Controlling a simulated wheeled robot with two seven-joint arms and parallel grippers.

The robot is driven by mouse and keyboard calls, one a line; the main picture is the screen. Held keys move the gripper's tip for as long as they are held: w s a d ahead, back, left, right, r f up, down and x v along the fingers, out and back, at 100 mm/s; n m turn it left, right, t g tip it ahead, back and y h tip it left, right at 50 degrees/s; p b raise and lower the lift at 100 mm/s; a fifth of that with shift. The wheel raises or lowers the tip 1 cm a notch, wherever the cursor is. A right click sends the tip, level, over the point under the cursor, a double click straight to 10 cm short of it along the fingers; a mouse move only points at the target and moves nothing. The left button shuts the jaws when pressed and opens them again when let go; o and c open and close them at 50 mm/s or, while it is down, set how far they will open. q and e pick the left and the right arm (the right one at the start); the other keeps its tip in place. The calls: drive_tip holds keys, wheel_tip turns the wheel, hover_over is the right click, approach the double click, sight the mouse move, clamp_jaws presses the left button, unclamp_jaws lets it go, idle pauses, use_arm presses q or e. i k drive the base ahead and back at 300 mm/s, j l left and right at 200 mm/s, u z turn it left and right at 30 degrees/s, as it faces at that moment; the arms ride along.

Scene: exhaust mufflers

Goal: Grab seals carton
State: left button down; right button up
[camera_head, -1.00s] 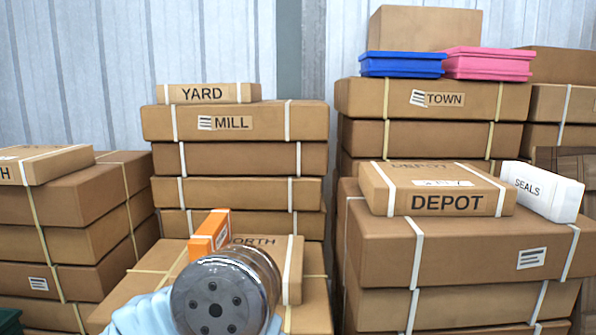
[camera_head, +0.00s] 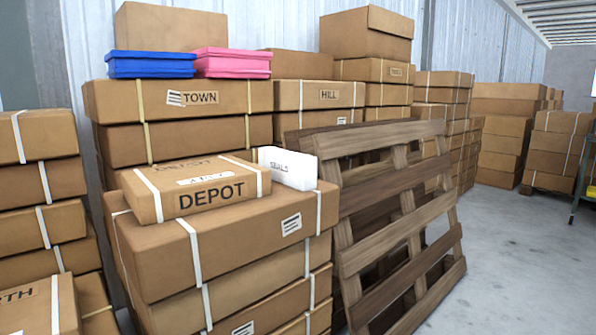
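The seals carton (camera_head: 288,168) is a small white box with dark lettering. It stands on top of a stack of large brown cartons (camera_head: 240,230), close to the right of the flatter DEPOT box (camera_head: 196,188). Its lower left part is partly hidden by the DEPOT box. Neither of my grippers shows in the head view.
Wooden pallets (camera_head: 400,215) lean just right of the stack. Behind stand TOWN cartons (camera_head: 180,110) with a blue box (camera_head: 150,64) and a pink box (camera_head: 232,63) on top. Open grey floor (camera_head: 510,265) lies at the right.

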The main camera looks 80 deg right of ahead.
sight(297, 170)
drive_tip(key=z, duration=0.5)
drive_tip(key=i+z, duration=0.1)
drive_tip(key=z, duration=1.35)
drive_tip(key=i+j+z, duration=0.1)
drive_tip(key=z, duration=0.9)
drive_tip(key=i+l, duration=0.15)
drive_tip(key=l, duration=0.2)
drive_tip(key=i+l, duration=0.2)
drive_tip(key=i+l+u, duration=0.1)
drive_tip(key=l, duration=0.35)
drive_tip(key=i+l, duration=0.25)
drive_tip(key=l, duration=0.1)
